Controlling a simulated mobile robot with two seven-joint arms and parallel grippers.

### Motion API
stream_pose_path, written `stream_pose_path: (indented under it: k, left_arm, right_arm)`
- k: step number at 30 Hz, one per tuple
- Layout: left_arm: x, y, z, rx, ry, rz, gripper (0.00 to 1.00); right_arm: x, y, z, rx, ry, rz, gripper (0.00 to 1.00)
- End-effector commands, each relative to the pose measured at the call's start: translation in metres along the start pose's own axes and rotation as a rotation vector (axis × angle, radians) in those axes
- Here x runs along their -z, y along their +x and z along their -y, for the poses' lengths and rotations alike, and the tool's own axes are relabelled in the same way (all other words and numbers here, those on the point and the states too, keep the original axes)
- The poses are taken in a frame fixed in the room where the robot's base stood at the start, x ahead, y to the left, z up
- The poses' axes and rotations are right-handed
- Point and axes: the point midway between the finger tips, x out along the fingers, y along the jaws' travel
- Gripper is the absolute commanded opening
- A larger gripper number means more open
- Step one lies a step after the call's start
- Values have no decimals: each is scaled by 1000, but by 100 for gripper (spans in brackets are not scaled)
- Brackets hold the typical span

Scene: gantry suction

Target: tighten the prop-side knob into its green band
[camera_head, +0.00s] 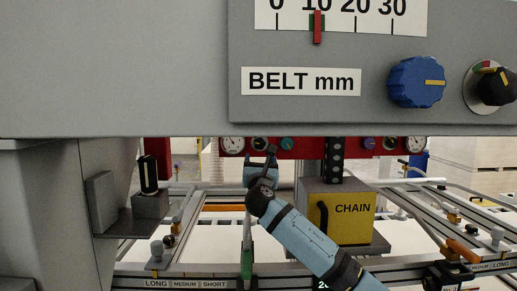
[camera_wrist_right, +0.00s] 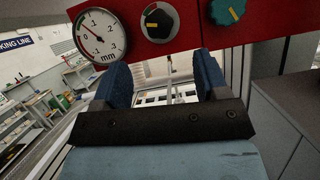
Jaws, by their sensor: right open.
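My right gripper (camera_head: 262,162) is raised in front of the red panel (camera_head: 285,164) in the head view. In the right wrist view its two blue fingers stand apart with nothing between them (camera_wrist_right: 164,78). Above the fingers, a black knob (camera_wrist_right: 160,24) with a red and green band sits on the red panel, beside a dial gauge (camera_wrist_right: 101,37) marked mm. A teal knob (camera_wrist_right: 228,11) with a yellow mark is to its right. The fingers look below the black knob and apart from it. No label shows which knob is prop-side. My left gripper is not in view.
A large grey panel (camera_head: 180,70) fills the top of the head view, with a blue knob (camera_head: 417,82) and a black banded knob (camera_head: 492,87). A yellow CHAIN box (camera_head: 348,215) stands right of my gripper. Rails (camera_head: 190,281) cross below.

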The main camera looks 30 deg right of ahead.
Motion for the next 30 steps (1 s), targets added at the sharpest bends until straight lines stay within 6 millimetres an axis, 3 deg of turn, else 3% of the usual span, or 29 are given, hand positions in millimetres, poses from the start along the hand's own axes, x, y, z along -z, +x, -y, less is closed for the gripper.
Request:
stream_pose_path:
  k: [6, 12, 24, 26, 30]
  left_arm:
    - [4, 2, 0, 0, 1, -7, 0]
    - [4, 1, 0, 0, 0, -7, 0]
    - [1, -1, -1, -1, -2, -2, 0]
    - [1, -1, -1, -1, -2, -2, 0]
    - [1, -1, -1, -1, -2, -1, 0]
  right_arm:
    - [-1, 46, 0, 2, 1, 1, 67]
    - [0, 72, 0, 1, 3, 0, 67]
    - [0, 80, 0, 0, 3, 0, 67]
    - [0, 80, 0, 0, 2, 0, 58]
    - [0, 80, 0, 0, 3, 0, 26]
